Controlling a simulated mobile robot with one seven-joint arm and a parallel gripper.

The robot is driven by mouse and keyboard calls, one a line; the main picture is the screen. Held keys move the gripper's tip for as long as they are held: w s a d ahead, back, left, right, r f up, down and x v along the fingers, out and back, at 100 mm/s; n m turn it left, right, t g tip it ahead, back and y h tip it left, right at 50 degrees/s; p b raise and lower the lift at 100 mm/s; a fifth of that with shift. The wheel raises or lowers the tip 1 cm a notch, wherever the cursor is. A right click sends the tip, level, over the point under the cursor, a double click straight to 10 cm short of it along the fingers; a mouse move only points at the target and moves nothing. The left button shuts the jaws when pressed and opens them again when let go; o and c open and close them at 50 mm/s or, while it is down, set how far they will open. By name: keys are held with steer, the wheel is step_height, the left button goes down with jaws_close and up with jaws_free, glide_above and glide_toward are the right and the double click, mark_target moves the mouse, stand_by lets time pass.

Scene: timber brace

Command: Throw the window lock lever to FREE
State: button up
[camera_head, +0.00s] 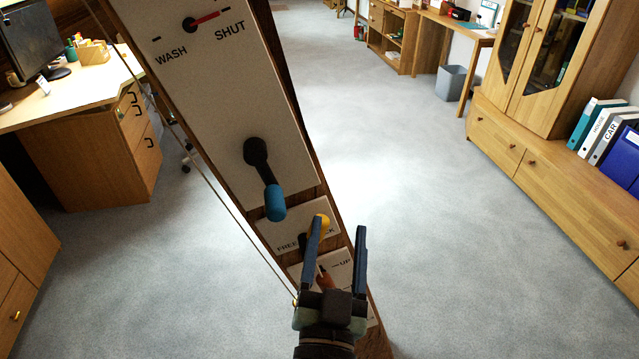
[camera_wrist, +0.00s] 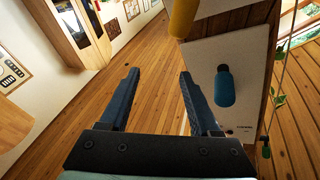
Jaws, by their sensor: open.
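The window lock lever, with a yellow knob (camera_head: 322,222), sits on the plate marked FREE (camera_head: 287,245) and a partly hidden word ending in CK. The knob leans to the right, on the side away from FREE. My gripper (camera_head: 338,226) is open, with its fingers pointing up the post; the left finger covers part of the lever and plate. In the wrist view, my gripper (camera_wrist: 158,73) is empty, and the yellow handle (camera_wrist: 183,18) hangs at the top edge, beyond the right fingertip. No grip on the lever shows.
A blue-handled lever (camera_head: 274,200) stands out from the timber post just above, and shows in the wrist view (camera_wrist: 225,87). Higher is a WASH/SHUT dial (camera_head: 205,20). Below, a plate marked UP (camera_head: 340,265) has an orange-brown handle (camera_head: 325,280). A cord runs along the post's left side.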

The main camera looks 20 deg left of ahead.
steer(key=s+f+g+p, duration=0.3)
steer(key=s+f+p, duration=0.2)
steer(key=s+p, duration=0.3)
steer(key=x, duration=1.3)
steer(key=shift+w+a+r+p, duration=0.2)
steer(key=shift+a+r+p, duration=0.1)
steer(key=shift+a, duration=0.2)
jaws_close()
stand_by(0.5)
